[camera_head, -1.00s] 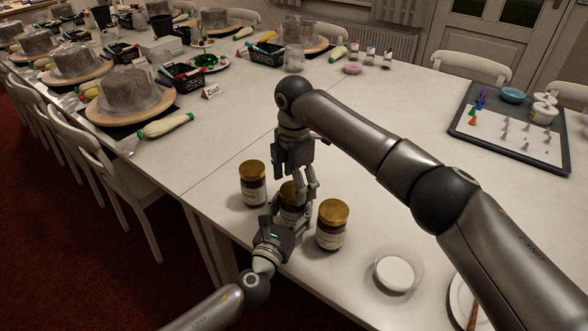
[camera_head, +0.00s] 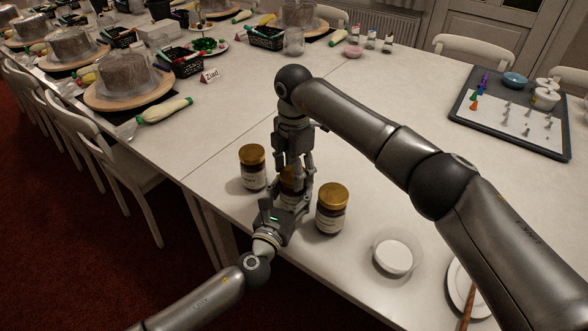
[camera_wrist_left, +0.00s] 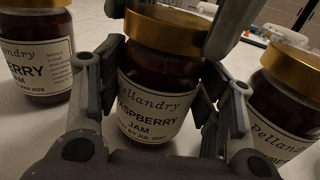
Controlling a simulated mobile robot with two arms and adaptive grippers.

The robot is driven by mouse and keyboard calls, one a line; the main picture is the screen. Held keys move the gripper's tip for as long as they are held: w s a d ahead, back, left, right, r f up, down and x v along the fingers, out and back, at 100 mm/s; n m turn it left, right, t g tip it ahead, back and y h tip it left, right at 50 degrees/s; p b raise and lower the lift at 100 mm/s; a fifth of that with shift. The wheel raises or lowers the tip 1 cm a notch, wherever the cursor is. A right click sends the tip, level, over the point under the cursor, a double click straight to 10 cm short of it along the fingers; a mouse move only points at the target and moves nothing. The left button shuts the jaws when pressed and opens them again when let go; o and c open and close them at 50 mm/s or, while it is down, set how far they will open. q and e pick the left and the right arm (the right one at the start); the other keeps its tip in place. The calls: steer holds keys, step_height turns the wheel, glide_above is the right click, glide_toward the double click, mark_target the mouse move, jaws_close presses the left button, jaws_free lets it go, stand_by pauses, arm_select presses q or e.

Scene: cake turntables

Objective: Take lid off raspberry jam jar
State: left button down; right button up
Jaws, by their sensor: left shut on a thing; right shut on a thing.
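The raspberry jam jar (camera_wrist_left: 158,95) stands upright between two other jars, its "RASPBERRY JAM" label facing the left wrist camera. It shows partly in the head view (camera_head: 289,193), mostly hidden by my grippers. Its gold lid (camera_wrist_left: 165,30) is on the jar. My left gripper (camera_wrist_left: 160,90) is shut around the jar's body from the front, one finger on each side; it also shows in the head view (camera_head: 284,200). My right gripper (camera_head: 296,172) comes down from above and is shut on the lid. Its fingers show at the lid's sides in the wrist view.
A gold-lidded jar (camera_head: 253,168) stands close on the left and another (camera_head: 332,208) close on the right. A white bowl (camera_head: 394,254) and a plate (camera_head: 462,288) lie farther right. A dark tray (camera_head: 550,144) is at the back right. The table's middle is clear.

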steer(key=n, duration=2.3)
steer(key=shift+n, duration=0.4)
steer(key=n, duration=0.4)
steer(key=shift+n, duration=0.3)
steer(key=n, duration=0.3)
steer(key=shift+r, duration=0.1)
steer(key=shift+r, duration=0.2)
